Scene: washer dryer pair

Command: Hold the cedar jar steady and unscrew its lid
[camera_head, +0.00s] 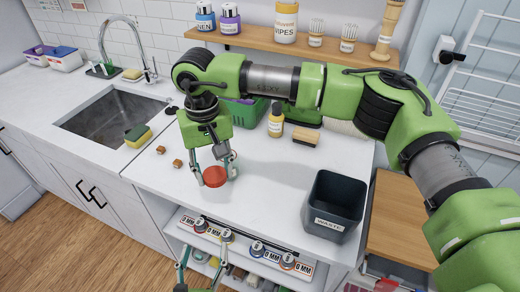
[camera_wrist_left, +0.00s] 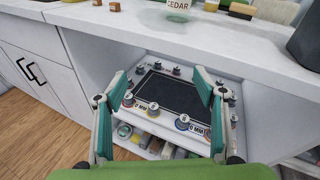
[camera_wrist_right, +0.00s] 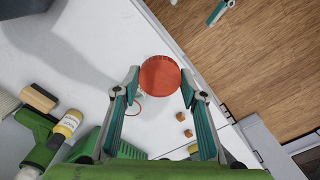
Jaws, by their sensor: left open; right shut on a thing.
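The cedar jar is a clear, pale jar (camera_head: 216,192) standing near the counter's front edge in the head view. Its CEDAR label (camera_wrist_left: 179,6) shows at the top of the left wrist view. Its round red lid (camera_head: 214,176) also shows from above in the right wrist view (camera_wrist_right: 160,75). My right gripper (camera_head: 214,172) points down with its fingers on both sides of the lid, shut on it. My left gripper (camera_head: 203,252) is open and empty, low in front of the counter edge, apart from the jar. In the left wrist view (camera_wrist_left: 164,85) its fingers are spread.
A dark waste bin (camera_head: 334,205) stands right of the jar. Small wooden cubes (camera_head: 177,163) lie to its left. A yellow bottle (camera_head: 276,120) and a brush (camera_head: 305,136) are behind. Below the counter edge is a shelf panel with several knobs (camera_wrist_left: 183,122).

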